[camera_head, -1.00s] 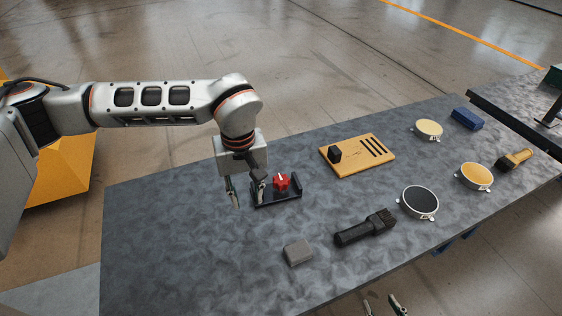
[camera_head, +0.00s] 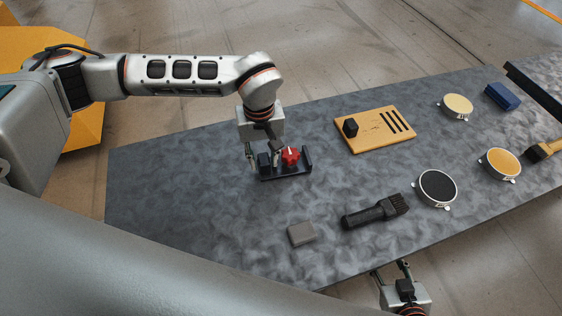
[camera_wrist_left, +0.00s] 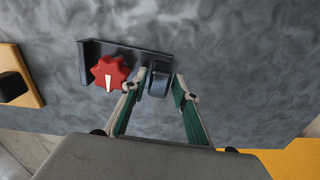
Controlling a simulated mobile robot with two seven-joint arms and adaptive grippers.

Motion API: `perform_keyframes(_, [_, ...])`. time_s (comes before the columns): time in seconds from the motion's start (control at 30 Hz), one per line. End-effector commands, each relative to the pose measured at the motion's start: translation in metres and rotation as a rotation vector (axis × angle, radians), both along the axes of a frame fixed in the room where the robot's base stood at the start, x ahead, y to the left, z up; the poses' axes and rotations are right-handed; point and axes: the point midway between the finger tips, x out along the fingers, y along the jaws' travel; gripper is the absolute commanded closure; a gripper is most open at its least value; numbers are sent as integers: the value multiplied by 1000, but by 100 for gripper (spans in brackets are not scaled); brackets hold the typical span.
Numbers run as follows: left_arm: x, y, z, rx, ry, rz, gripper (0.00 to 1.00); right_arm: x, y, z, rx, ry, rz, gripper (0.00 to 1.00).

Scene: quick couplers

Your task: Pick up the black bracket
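The black bracket (camera_head: 292,172) lies on the grey table in the head view, with a raised post at each end and a red star knob (camera_head: 291,156) on it. It also shows in the left wrist view (camera_wrist_left: 130,48). My left gripper (camera_head: 262,157) is low at the bracket's left end, pointing down. In the left wrist view its fingers (camera_wrist_left: 160,80) are apart, one on each side of the dark end block (camera_wrist_left: 159,84). A firm grip does not show. My right gripper (camera_head: 390,270) is at the bottom, fingers apart and empty, beyond the table's front edge.
A grey block (camera_head: 301,234) and a black brush (camera_head: 375,212) lie in front of the bracket. A wooden board (camera_head: 377,138) is behind to the right. Several round discs, a blue block (camera_head: 502,96) and another brush (camera_head: 545,150) are farther right. The table's left part is clear.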

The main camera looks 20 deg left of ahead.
Motion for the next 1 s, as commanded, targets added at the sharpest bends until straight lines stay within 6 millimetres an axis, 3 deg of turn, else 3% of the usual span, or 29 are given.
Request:
perform_keyframes(0.13, [0, -1, -11, 0, 1, 0, 71, 3, 0, 5, 2, -9, -1, 60])
perform_keyframes(0.37, [0, 0, -13, -1, 0, -1, 71, 4, 0, 6, 1, -10, 0, 60])
perform_keyframes(0.5, [0, 0, -13, 0, 0, -1, 100, 3, 0, 4, 0, -7, 0, 60])
perform_keyframes(1.0, [1, 0, -3, -1, -4, -1, 100, 1, -1, 0, 0, -1, -1, 60])
